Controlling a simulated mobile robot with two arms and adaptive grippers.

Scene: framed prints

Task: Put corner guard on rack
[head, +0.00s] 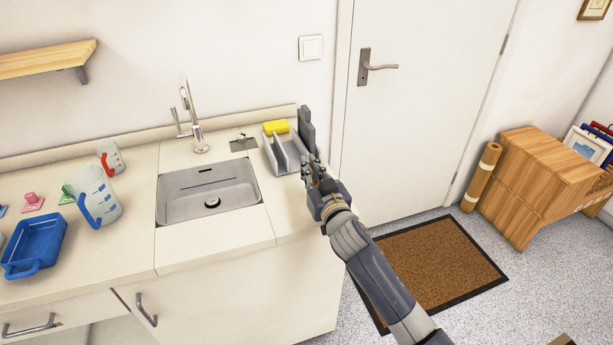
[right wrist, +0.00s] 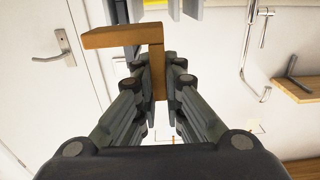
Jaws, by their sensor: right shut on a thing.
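The corner guard is a brown L-shaped piece (right wrist: 157,72), seen in the right wrist view between the two fingers of my right gripper (right wrist: 157,85). The gripper is shut on it. In the head view my right gripper (head: 312,172) is at the front right edge of the grey rack (head: 290,158), and the guard cannot be made out there. The rack stands on the counter right of the sink, with upright dividers and a yellow sponge (head: 276,127). Whether the guard touches the rack cannot be told. My left gripper is not in view.
A taller dark grey upright piece (head: 306,128) stands at the rack's right side. The sink (head: 209,192) and tall faucet (head: 188,115) are to the left. Jugs (head: 94,196) and a blue tray (head: 35,245) occupy the left counter. The counter's right edge drops to the floor by the door.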

